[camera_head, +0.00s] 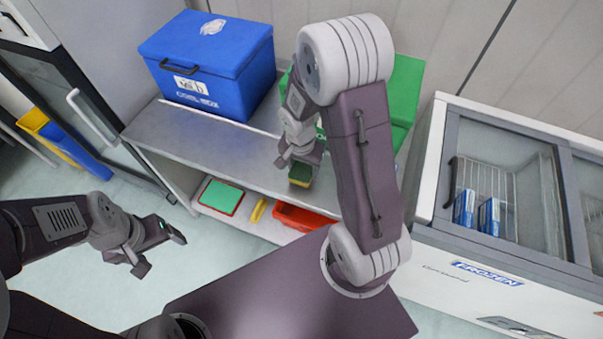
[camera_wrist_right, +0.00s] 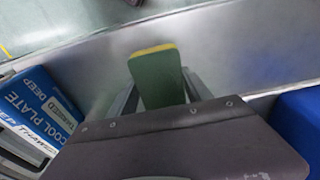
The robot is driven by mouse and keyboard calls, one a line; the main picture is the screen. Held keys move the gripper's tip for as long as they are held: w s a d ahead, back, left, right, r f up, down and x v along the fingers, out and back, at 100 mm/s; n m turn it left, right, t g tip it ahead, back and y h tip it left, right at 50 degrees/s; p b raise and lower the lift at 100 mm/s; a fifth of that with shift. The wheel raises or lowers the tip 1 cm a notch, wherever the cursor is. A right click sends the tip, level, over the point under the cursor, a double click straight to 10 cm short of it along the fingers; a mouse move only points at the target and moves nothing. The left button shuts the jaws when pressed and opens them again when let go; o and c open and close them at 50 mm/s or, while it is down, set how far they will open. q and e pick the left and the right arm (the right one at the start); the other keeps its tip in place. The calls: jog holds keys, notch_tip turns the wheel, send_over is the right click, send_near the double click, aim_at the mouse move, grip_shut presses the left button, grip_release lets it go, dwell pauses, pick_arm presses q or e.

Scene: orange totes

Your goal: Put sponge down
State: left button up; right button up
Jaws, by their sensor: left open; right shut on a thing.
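The sponge (camera_head: 300,174), green with a yellow layer, is at my right gripper (camera_head: 297,162) over the front part of the metal table (camera_head: 228,150). In the right wrist view the sponge (camera_wrist_right: 158,77) stands between the fingers, which are shut on it and partly hidden by the gripper body. I cannot tell whether the sponge touches the tabletop. My left gripper (camera_head: 156,246) is open and empty at the lower left, away from the table.
A blue cool box (camera_head: 212,75) stands on the table's left. A green container (camera_head: 403,85) is behind my right arm. A lower shelf holds a red tray (camera_head: 300,217) and a green board (camera_head: 221,196). A freezer (camera_head: 500,270) stands right. A blue cool plate box (camera_wrist_right: 38,108) shows in the wrist view.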

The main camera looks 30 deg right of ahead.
aim_at(302, 174)
jog(key=shift+w+a+f, duration=0.15)
jog(key=shift+w, duration=0.1)
notch_tip(302, 174, down, 4)
jog(key=shift+b, duration=0.6)
jog(key=shift+s+f, duration=0.1)
jog(key=shift+f, duration=0.15)
jog(key=o, duration=1.4)
jog(key=shift+r, duration=0.1)
jog(key=shift+r, duration=0.1)
